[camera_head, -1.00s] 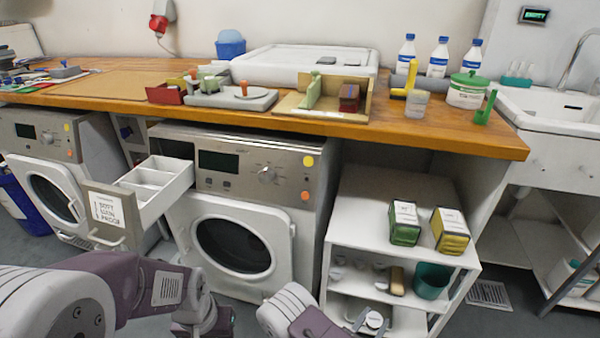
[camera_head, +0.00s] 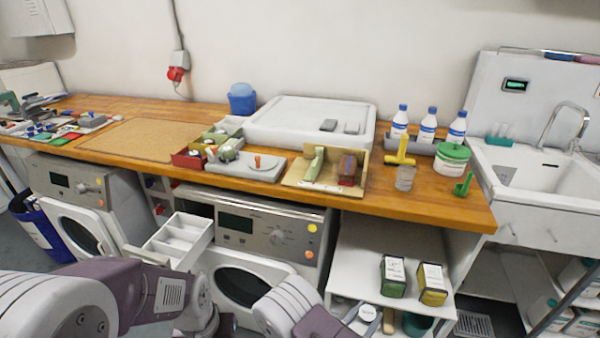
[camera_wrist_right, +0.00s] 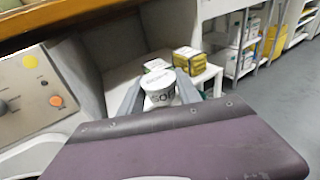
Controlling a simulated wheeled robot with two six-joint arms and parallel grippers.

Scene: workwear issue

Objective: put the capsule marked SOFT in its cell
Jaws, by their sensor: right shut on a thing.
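A white round capsule (camera_wrist_right: 158,85) is held between the fingers of my right gripper (camera_wrist_right: 158,92). Its lid and side carry dark lettering; the side reads about "SOF", the rest hidden. In the head view the capsule (camera_head: 367,313) shows as a pale disc in my right gripper (camera_head: 370,316), low in the picture before the shelf unit. An open white drawer (camera_head: 205,238) with divided cells sticks out left of the right-hand machine. The cells I can see look empty. My left arm hides part of the drawer's front, and its label is not readable now. My left gripper's fingers are out of sight.
A wooden counter (camera_head: 430,203) runs above the machines, with trays, bottles and a green-lidded tub (camera_head: 451,160). Green (camera_head: 393,277) and yellow (camera_head: 432,284) boxes stand on the white shelf unit (camera_head: 355,270). A washer control panel (camera_head: 262,235) lies between drawer and shelves.

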